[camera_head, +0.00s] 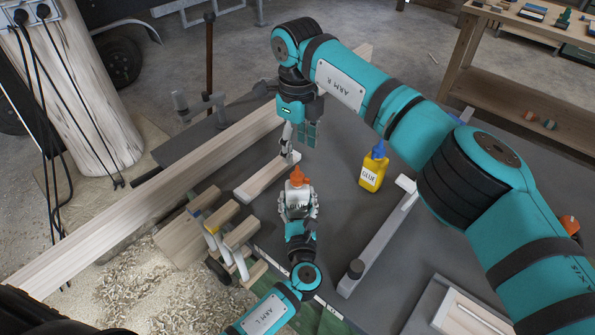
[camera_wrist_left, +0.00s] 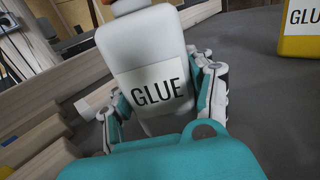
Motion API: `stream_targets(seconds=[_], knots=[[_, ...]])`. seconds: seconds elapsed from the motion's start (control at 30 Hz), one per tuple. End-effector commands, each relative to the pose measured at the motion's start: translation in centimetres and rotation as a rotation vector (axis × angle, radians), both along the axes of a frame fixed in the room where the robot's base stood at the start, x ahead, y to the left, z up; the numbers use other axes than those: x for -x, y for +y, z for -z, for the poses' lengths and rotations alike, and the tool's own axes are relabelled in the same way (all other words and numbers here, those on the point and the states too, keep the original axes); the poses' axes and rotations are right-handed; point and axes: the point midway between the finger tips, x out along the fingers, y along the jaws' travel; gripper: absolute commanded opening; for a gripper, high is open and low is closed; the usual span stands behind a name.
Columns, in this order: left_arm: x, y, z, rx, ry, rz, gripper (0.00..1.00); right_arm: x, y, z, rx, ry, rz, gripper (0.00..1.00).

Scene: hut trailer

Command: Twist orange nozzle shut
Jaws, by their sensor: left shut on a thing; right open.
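A white glue bottle (camera_head: 297,198) with an orange nozzle (camera_head: 298,176) stands upright on the dark table. My left gripper (camera_head: 298,212) is shut around its body. The bottle (camera_wrist_left: 148,65) fills the middle of the left wrist view, its GLUE label facing the camera, with a finger on each side. Only the bottom edge of the orange part (camera_wrist_left: 128,5) shows at the top of that view. My right gripper (camera_head: 297,142) is open and empty, pointing down, behind the bottle and above the nozzle in the picture. Whether it is over the nozzle in depth I cannot tell.
A yellow glue bottle with a blue cap (camera_head: 373,167) stands right of the white one. A long wooden beam (camera_head: 190,175) crosses the table at the left. Clamps and wood blocks (camera_head: 230,225) lie left of the bottle. A metal clamp bar (camera_head: 378,240) lies at right.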

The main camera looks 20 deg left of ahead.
Motion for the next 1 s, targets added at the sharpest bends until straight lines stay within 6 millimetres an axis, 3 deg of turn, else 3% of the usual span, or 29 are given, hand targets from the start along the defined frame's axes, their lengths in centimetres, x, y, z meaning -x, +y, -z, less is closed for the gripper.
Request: stream_targets(seconds=[0.2, 0.4, 0.83, 1.0], knots=[[0.0, 0.0, -0.1, 0.0, -0.002, 0.0, 0.01, 0.1, 0.0, 4.6, -0.001, 0.004, 0.0, 0.54], [0.0, 0.0, -0.1, 0.0, -0.003, 0.0, 0.01, 0.1, 0.0, 7.5, -0.002, 0.003, -0.001, 0.54], [0.0, 0.0, -0.1, 0.0, -0.003, 0.0, 0.01, 0.0, 0.0, 8.6, -0.002, 0.0, -0.001, 0.54], [0.0, 0.0, -0.1, 0.0, -0.003, 0.0, 0.01, 0.0, 0.0, 8.6, -0.003, 0.001, -0.001, 0.35]])
